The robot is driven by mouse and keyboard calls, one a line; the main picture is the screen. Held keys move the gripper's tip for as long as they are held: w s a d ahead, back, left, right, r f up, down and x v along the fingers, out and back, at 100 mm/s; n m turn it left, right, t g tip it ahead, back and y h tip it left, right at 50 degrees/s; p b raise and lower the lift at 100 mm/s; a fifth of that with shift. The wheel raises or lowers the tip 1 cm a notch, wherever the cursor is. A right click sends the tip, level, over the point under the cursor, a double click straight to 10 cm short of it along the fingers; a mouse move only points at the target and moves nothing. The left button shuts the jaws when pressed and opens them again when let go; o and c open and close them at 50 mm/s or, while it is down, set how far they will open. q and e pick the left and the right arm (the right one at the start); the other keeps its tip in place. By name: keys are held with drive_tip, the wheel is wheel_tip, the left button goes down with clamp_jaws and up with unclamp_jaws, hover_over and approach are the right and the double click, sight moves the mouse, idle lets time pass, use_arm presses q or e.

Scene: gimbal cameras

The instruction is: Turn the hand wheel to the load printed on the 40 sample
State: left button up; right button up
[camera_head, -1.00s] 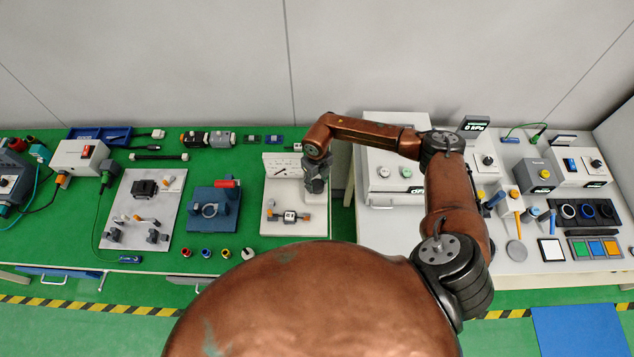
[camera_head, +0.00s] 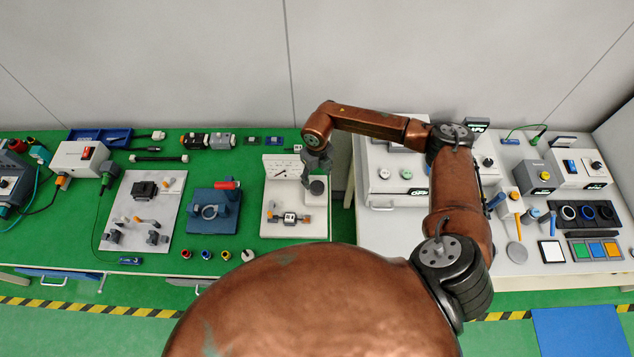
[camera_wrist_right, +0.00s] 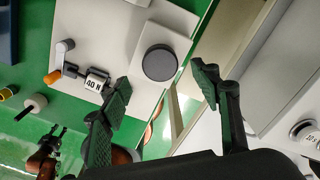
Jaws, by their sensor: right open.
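The test stand is a white board (camera_head: 272,228) with an upright scale panel (camera_head: 283,163). A dark round disc (camera_head: 317,187), apparently the hand wheel, is at the board's right side and shows whole in the wrist view (camera_wrist_right: 160,62). My right gripper (camera_wrist_right: 163,93) is open and empty above it, apart from it. A small dark claw (camera_wrist_right: 57,133), likely my left gripper, shows at lower left.
A blue fixture (camera_head: 228,195) and a grey plate with parts (camera_head: 125,230) stand left of the stand. Small coloured cylinders (camera_head: 206,254) line the front edge. A gap separates the green bench from the white bench (camera_head: 400,235) on the right.

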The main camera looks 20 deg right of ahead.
sight(317, 186)
wheel_tip(317, 186, up, 6)
drive_tip(key=shift+r, duration=0.25)
idle(0.6)
